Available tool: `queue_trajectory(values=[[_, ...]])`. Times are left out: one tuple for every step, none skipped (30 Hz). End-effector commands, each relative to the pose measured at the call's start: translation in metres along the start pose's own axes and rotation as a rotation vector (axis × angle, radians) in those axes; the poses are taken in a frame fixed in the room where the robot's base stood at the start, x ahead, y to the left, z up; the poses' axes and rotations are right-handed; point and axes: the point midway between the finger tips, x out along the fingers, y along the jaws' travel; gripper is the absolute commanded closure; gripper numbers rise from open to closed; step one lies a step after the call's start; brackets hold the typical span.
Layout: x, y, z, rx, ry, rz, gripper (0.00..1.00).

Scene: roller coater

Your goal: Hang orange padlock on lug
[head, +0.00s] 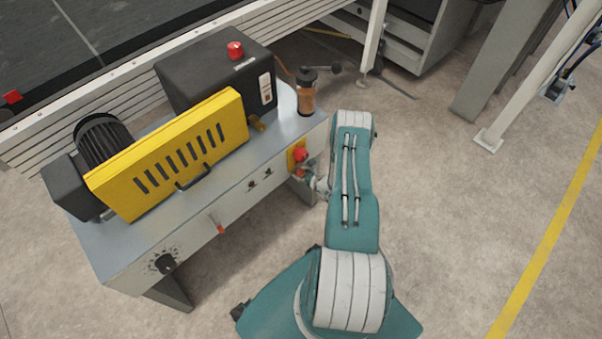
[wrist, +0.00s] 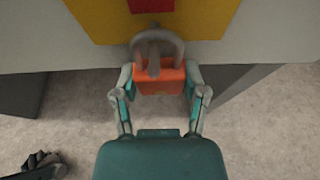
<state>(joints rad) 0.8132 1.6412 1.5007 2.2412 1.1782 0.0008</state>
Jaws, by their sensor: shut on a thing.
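The orange padlock (wrist: 160,82) is between the two fingers of my gripper (wrist: 161,76) in the wrist view, with its grey shackle (wrist: 178,45) pointing up. My gripper is shut on the padlock's body. A grey lug (wrist: 153,56) shows inside the shackle's loop, in front of the yellow plate (wrist: 105,18). I cannot tell from this angle whether the lug passes fully through the shackle. In the head view my gripper (head: 320,186) is small and partly hidden beside the machine's front panel, just below the red knob (head: 300,155).
The machine's grey panel (head: 225,220) carries small knobs, a red-tipped lever (head: 218,226) and a dial (head: 165,263). A yellow guard (head: 175,150) and an amber bottle (head: 306,92) are on top. The floor to the right is open up to a white post (head: 520,90).

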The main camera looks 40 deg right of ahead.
Motion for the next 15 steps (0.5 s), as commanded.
queue_trajectory(values=[[0.0000, -0.0001, 0.0002, 0.000, 0.000, 0.000, 0.97], [0.0000, -0.0001, 0.0002, 0.000, -0.001, 0.000, 0.97], [0.0000, -0.0001, 0.0002, 0.000, 0.000, 0.000, 0.97], [0.0000, -0.0001, 0.0002, -0.001, 0.000, 0.000, 0.97], [0.0000, -0.0001, 0.0002, -0.001, 0.000, 0.000, 0.97], [0.0000, -0.0002, 0.0002, -0.001, -0.001, 0.000, 0.97], [-0.0001, -0.0001, 0.0002, -0.001, -0.001, 0.000, 0.97], [-0.0001, -0.0001, 0.0002, -0.001, -0.001, 0.000, 0.97], [-0.0001, -0.0002, 0.0002, -0.001, -0.001, 0.000, 0.97], [-0.0001, -0.0001, 0.0002, -0.001, -0.001, 0.000, 0.97], [-0.0001, -0.0001, 0.0002, -0.001, -0.001, 0.000, 0.39], [-0.0001, -0.0002, 0.0002, -0.001, -0.001, 0.000, 0.21], [-0.0001, -0.0002, 0.0002, -0.001, 0.000, 0.000, 0.08], [-0.0001, -0.0002, 0.0002, -0.001, 0.000, 0.000, 0.04], [-0.0001, -0.0002, 0.0002, -0.001, 0.000, 0.000, 0.04]])
